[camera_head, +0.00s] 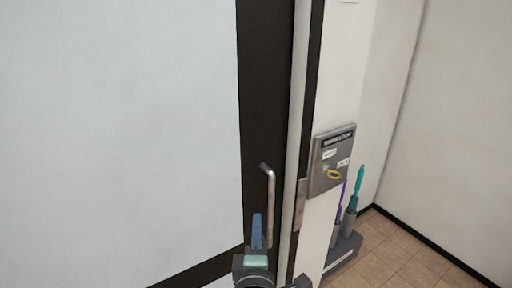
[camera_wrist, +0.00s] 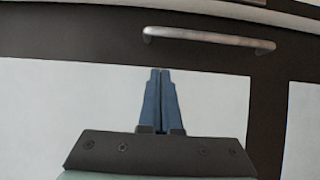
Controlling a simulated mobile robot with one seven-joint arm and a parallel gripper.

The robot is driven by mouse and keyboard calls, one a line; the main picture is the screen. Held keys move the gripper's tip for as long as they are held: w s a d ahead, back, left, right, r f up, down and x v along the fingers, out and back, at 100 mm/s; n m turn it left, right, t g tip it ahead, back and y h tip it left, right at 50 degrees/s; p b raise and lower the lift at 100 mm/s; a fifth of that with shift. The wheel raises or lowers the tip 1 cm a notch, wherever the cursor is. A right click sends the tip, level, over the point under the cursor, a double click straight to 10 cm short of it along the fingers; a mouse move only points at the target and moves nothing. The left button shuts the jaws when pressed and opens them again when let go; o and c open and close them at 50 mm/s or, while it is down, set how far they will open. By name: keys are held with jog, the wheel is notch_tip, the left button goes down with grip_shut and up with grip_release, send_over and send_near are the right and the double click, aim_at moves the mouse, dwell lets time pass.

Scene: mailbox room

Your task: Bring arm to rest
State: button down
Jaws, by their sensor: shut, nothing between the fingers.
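My gripper (camera_head: 256,232) is at the bottom middle of the head view, in front of the dark frame of a door. Its two blue fingers are together with nothing between them. They also show together in the wrist view (camera_wrist: 160,75), pointing toward a pale panel. A metal bar handle (camera_head: 270,205) is fixed on the dark door frame, just beside my fingers in the head view. In the wrist view the handle (camera_wrist: 210,38) lies beyond and above the fingertips, with a visible gap between.
A grey wall box (camera_head: 330,160) with a yellow ring-shaped item hangs right of the door edge. Below it, a dark holder (camera_head: 343,252) carries purple and teal handled items. White walls (camera_head: 455,130) and a tan tiled floor (camera_head: 385,255) are at the right. The large pale door panel (camera_head: 120,130) fills the left.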

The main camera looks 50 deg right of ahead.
jog(key=shift+v, duration=0.9)
jog(key=w+a+r+m+t+y, duration=0.2)
jog(key=w+a+r+m+t, duration=0.15)
jog(key=a+r, duration=0.65)
jog(key=w+a+r+m+t+y, duration=0.2)
jog(key=w+a+r+t, duration=0.4)
jog(key=r, duration=0.9)
jog(key=s+a+r+m+t+y, duration=0.1)
jog(key=s+a+r+t+y, duration=0.2)
jog(key=a+r, duration=0.6)
jog(key=s+a+r+t+y, duration=0.4)
jog(key=s+a+r+y, duration=0.2)
jog(key=a+r, duration=0.4)
jog(key=shift+s+a+m+y, duration=0.35)
jog(key=shift+s+y, duration=0.05)
jog(key=shift+y, duration=0.4)
